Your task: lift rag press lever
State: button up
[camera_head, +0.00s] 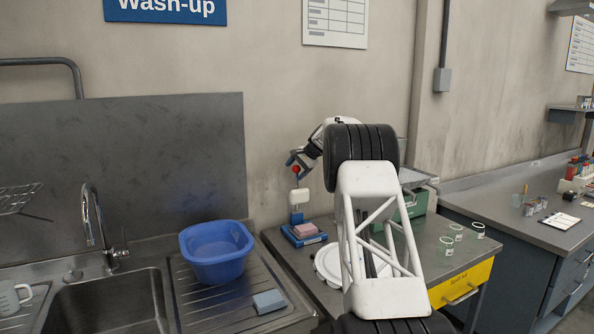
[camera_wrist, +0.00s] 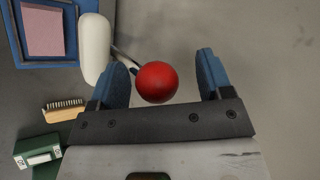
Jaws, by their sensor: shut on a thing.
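The rag press has a white housing (camera_head: 299,197) on a blue post, above a blue base (camera_head: 303,239) with a pink rag (camera_head: 306,230) on it. Its lever ends in a red ball knob (camera_head: 296,169). My gripper (camera_head: 297,162) is shut on the knob. My arm hides part of the bench behind it.
A blue basin (camera_head: 216,252) and a sponge (camera_head: 269,301) stand on the drainer to the left. A white round lid or plate (camera_head: 328,262) lies close by the press. A green box (camera_head: 414,205) and several glass jars are to the right. A brush (camera_wrist: 63,110) shows below the press.

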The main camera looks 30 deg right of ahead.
jog(key=shift+a+f, duration=0.15)
jog(key=shift+a, duration=0.05)
jog(key=v, duration=0.8)
dwell(0.3)
jog(key=shift+d, duration=0.15)
dwell(0.4)
